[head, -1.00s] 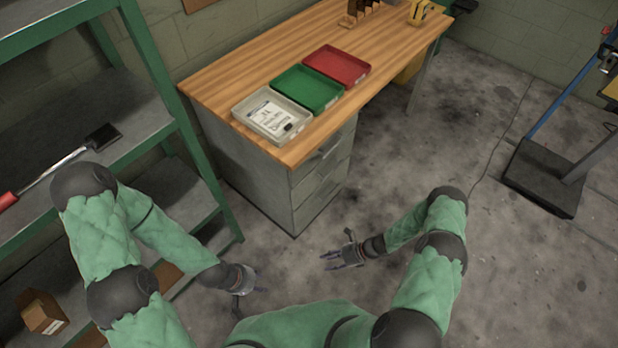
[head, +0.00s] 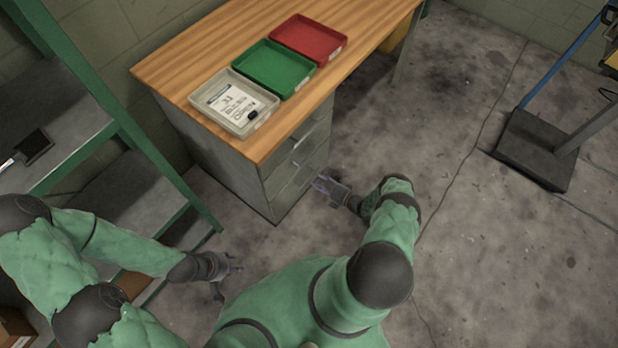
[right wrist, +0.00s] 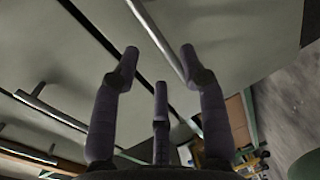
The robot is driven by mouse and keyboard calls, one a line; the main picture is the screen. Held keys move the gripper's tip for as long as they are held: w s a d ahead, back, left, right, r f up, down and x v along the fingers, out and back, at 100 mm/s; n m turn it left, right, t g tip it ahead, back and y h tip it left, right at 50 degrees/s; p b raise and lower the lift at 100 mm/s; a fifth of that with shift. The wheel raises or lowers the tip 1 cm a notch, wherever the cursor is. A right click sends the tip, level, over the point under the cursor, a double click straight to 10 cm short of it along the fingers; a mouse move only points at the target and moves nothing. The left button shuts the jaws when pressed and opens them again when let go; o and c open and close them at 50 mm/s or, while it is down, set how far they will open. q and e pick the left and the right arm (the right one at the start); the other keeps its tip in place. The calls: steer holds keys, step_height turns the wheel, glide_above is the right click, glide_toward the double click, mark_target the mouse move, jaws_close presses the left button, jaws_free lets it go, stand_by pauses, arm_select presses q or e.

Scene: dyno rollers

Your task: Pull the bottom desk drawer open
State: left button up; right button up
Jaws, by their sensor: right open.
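The grey desk drawer unit has a bottom drawer (head: 296,194) that looks shut, low on the desk's front. In the right wrist view its bar handle (right wrist: 160,38) runs diagonally across the drawer front, between my spread fingertips. My right gripper (head: 322,184) is open just in front of the lower drawers; it also shows in the right wrist view (right wrist: 160,65). I cannot tell whether its fingers touch the handle. My left gripper (head: 230,272) is open and empty, low over the floor to the left of the desk's near corner.
The wooden desktop (head: 185,62) holds a grey tray (head: 270,112), a green tray (head: 272,67) and a red tray (head: 307,38). A green-framed shelf (head: 150,150) stands on the left, close to my left arm. A platform cart (head: 537,148) stands on the right. The floor between is clear.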

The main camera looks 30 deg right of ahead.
mark_target(310, 178)
steer(key=b+x, duration=0.1)
steer(key=x, duration=0.5)
jaws_close()
